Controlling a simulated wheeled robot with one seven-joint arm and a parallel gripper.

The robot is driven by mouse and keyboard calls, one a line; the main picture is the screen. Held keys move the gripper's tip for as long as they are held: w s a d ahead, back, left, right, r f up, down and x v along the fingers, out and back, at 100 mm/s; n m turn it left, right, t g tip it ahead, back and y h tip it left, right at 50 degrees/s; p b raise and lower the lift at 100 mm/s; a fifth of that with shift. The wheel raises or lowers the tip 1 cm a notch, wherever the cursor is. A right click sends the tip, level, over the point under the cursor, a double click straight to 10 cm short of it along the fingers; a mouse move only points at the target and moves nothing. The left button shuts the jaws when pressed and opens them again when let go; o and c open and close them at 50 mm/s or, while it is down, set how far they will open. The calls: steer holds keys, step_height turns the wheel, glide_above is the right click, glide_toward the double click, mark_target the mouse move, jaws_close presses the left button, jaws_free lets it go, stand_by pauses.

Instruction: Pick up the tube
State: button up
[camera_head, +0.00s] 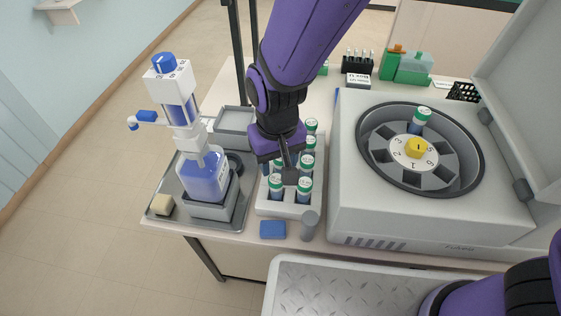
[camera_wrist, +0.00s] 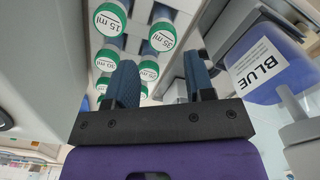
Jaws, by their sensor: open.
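Several tubes with green-and-white caps stand upright in a light rack (camera_head: 290,209). A front-left tube (camera_head: 275,187) and a front-right tube (camera_head: 305,188) show clearly. In the wrist view, cap labels read "15 ml" on one tube (camera_wrist: 110,19) and apparently "25 ml" on another (camera_wrist: 163,36). Another similar tube (camera_head: 421,117) stands in the centrifuge rotor. My gripper (camera_head: 285,168) is over the rack, hiding part of it. In the wrist view, its two dark fingers (camera_wrist: 160,78) are apart, with no tube held between them. Which tube the task means cannot be told.
A blue bottle with a dispenser (camera_head: 203,177) stands on a grey tray (camera_head: 168,187) left of the rack. The open centrifuge (camera_head: 350,205) is to the right. A blue block (camera_head: 272,230) and a grey cylinder (camera_head: 309,226) are in front.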

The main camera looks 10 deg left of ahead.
mark_target(276, 178)
steer(key=shift+a+f, duration=0.2)
steer(key=shift+f, duration=4.15)
steer(key=c, duration=0.7)
